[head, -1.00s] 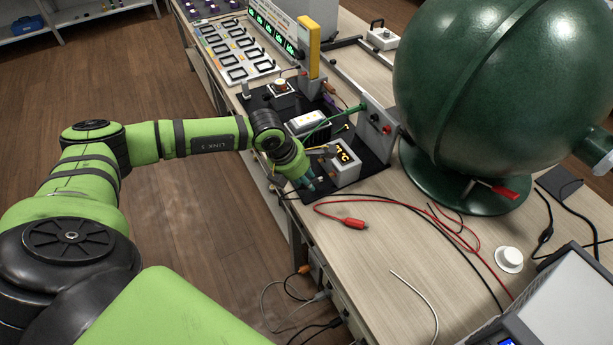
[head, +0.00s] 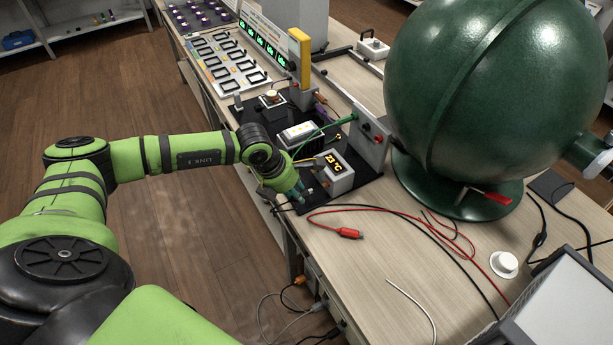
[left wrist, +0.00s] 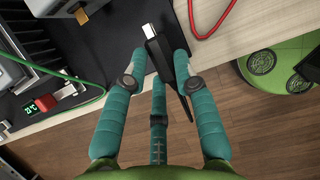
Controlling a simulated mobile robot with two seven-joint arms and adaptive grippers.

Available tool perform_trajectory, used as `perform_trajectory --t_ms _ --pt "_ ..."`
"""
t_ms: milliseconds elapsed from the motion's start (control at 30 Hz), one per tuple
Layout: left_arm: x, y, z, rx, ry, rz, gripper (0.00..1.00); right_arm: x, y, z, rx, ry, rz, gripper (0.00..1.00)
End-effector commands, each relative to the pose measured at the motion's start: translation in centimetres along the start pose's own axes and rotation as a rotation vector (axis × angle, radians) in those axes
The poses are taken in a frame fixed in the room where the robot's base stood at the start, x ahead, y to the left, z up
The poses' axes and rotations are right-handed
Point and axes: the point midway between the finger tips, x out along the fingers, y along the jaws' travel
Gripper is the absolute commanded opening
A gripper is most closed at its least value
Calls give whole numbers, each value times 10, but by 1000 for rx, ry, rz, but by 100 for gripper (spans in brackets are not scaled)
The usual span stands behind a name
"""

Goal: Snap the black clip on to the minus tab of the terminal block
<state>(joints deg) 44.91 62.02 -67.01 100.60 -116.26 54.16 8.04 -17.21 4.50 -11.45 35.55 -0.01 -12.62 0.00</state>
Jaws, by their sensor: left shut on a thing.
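My left gripper (head: 299,192) is low over the black mat, near the bench's front edge. In the left wrist view its teal fingers (left wrist: 160,62) are shut on the black clip (left wrist: 158,52), whose silver end points up in that picture. The clip is mostly hidden by the fingers in the head view. A grey box with a yellow temperature display (head: 336,180) stands just right of the gripper. I cannot tell which part is the terminal block; a brass tab (left wrist: 81,15) shows at the top of the wrist view, apart from the clip. My right gripper is not in view.
A red clip (head: 350,233) with a red lead lies on the bench. An upright grey panel (head: 368,140) has a green wire attached. A large green sphere (head: 495,95) stands behind on the right. The wood around the red clip is mostly clear.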

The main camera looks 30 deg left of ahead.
Motion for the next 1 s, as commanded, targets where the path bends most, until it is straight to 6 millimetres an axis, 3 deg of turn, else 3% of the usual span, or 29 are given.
perform_trajectory --t_ms 367,1000 --pt "1 3 0 -1 0 1 0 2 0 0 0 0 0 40" --pt "1 42 0 -2 0 3 0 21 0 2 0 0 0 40"
